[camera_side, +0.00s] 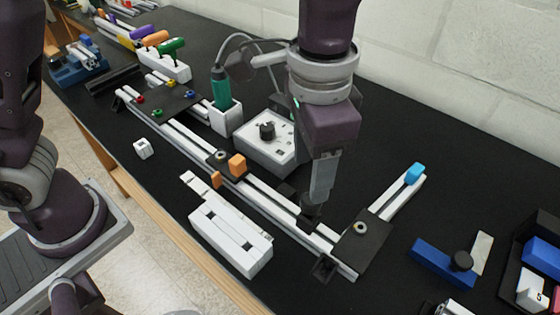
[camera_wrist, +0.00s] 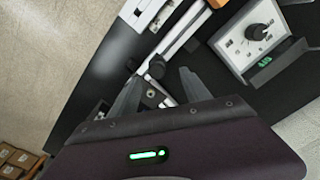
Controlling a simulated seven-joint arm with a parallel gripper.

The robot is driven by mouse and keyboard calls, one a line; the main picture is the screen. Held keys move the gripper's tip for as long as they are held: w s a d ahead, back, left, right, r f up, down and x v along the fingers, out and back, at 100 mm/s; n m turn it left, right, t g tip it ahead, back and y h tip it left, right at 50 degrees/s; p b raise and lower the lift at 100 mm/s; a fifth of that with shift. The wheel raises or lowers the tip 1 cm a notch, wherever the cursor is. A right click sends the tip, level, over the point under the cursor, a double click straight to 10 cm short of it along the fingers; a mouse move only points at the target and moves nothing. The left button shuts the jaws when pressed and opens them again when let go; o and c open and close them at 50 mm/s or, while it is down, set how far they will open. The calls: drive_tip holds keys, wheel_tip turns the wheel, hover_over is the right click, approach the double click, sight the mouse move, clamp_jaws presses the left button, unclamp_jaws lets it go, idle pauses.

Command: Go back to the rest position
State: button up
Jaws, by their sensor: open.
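My gripper (camera_side: 312,212) points down over the right part of the white extrusion frame (camera_side: 262,201) in the side view. Its fingertips are close above or at the rail; I cannot tell whether they touch it. In the wrist view the two fingers of my gripper (camera_wrist: 158,92) stand apart, with a rail and dark fittings showing between and beyond them. Nothing is seen held between the fingers. No marker for a rest position shows in either view.
A soldering station (camera_side: 268,140) stands behind the frame, with a green-handled iron (camera_side: 220,88) in its holder. A white block (camera_side: 230,238) lies in front. A blue clamp-like part (camera_side: 442,262) is at right. An orange piece (camera_side: 237,165) sits on the rail.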

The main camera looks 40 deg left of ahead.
drive_tip(key=s+a+r+n+t, duration=0.2)
drive_tip(key=a+r, duration=0.5)
drive_tip(key=a, duration=0.3)
drive_tip(key=s+a+n+t, duration=0.3)
drive_tip(key=s+a+n, duration=0.2)
drive_tip(key=s+a, duration=0.6)
drive_tip(key=shift+s+a, duration=0.25)
drive_tip(key=shift+a, duration=0.8)
